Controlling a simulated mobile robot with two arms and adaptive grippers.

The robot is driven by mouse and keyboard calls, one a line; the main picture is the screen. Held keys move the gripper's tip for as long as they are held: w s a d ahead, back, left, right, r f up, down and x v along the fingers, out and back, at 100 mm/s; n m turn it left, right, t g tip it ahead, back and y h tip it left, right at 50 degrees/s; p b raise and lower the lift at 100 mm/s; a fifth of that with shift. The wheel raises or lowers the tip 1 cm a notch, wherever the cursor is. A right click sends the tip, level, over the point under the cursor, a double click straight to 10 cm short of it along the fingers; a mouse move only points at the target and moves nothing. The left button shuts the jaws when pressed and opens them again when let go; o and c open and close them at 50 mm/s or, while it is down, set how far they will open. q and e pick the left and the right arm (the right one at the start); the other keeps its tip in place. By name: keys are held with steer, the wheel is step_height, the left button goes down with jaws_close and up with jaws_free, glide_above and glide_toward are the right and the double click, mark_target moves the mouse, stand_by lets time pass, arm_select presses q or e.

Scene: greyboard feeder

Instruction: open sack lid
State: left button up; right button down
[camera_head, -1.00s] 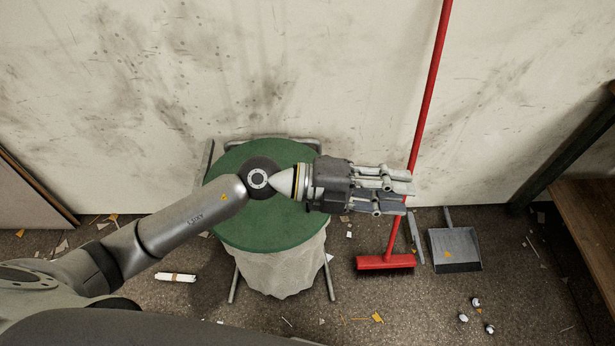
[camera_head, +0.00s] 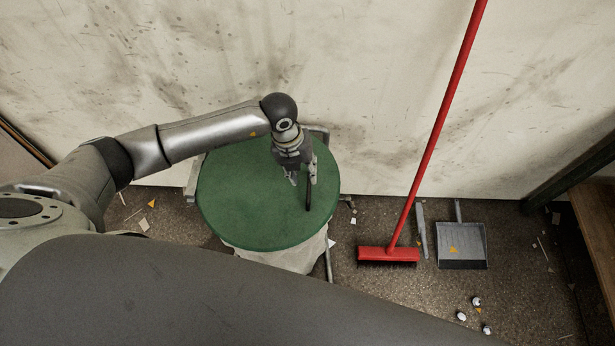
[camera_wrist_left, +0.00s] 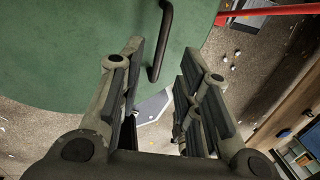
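The round green sack lid (camera_head: 235,200) lies flat on top of the sack stand. A dark bar handle (camera_head: 309,194) stands on the lid's right part; it also shows in the left wrist view (camera_wrist_left: 165,40). A pale sack (camera_head: 285,260) hangs under the lid, mostly hidden. My left gripper (camera_head: 303,180) points down over the right side of the lid, close to the handle. In the left wrist view its two fingers (camera_wrist_left: 161,54) are apart, with the handle in line with the gap. I cannot tell whether they touch it. My right gripper is not in view.
A red broom (camera_head: 388,253) leans on the stained wall, right of the stand. A grey dustpan (camera_head: 462,246) lies beside it. Small scraps litter the floor. A wooden shelf (camera_head: 597,215) stands at the far right.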

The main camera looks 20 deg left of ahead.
mark_target(308, 184)
arm_select(q)
steer(key=shift+w+d+f, duration=0.1)
steer(key=shift+d+f, duration=0.1)
steer(key=shift+f, duration=0.65)
steer(key=shift+w+d+f, duration=0.1)
steer(key=shift+d+f, duration=0.05)
steer(key=shift+f, duration=0.7)
steer(key=shift+w+d+f, duration=0.1)
steer(key=shift+d+f, duration=0.1)
steer(key=shift+f, duration=0.65)
steer(key=shift+s, duration=0.1)
jaws_close()
